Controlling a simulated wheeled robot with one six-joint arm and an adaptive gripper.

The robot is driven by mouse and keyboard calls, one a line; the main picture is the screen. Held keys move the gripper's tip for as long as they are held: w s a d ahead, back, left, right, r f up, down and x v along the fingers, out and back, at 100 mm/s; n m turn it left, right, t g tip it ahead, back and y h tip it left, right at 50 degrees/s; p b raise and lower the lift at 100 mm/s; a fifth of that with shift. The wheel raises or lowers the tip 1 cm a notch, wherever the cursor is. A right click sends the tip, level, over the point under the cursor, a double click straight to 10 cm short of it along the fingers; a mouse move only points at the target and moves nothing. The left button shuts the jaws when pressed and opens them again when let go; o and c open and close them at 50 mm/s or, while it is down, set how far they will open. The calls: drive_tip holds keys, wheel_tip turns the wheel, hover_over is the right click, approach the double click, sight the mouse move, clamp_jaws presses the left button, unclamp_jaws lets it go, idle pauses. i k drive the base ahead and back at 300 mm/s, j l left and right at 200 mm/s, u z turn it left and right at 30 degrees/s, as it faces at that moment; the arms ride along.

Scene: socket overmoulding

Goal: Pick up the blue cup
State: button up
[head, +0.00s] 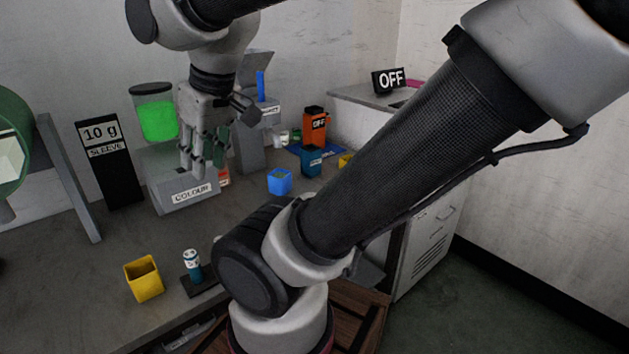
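The blue cup (279,182) is a small, bright blue, open-topped square cup. It stands upright on the grey worktop near the middle of the head view. My gripper (202,165) hangs fingers-down to the left of the cup, in front of the COLOUR box as seen here. Its fingers are apart and I see nothing between them. It is clear of the cup and does not touch it. A darker teal-blue container (312,163) stands just behind and to the right of the cup.
A COLOUR box (190,194) carries a jar of green material (157,120). A black 10 g SLEEVE sign (108,160) stands left. A yellow cup (144,280) and a small figure-like piece (192,264) are at the front.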

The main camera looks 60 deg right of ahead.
sight(280, 180)
drive_tip(key=z, duration=1.4)
drive_tip(key=u, duration=1.6)
drive_tip(key=z, duration=1.6)
drive_tip(key=u, duration=0.4)
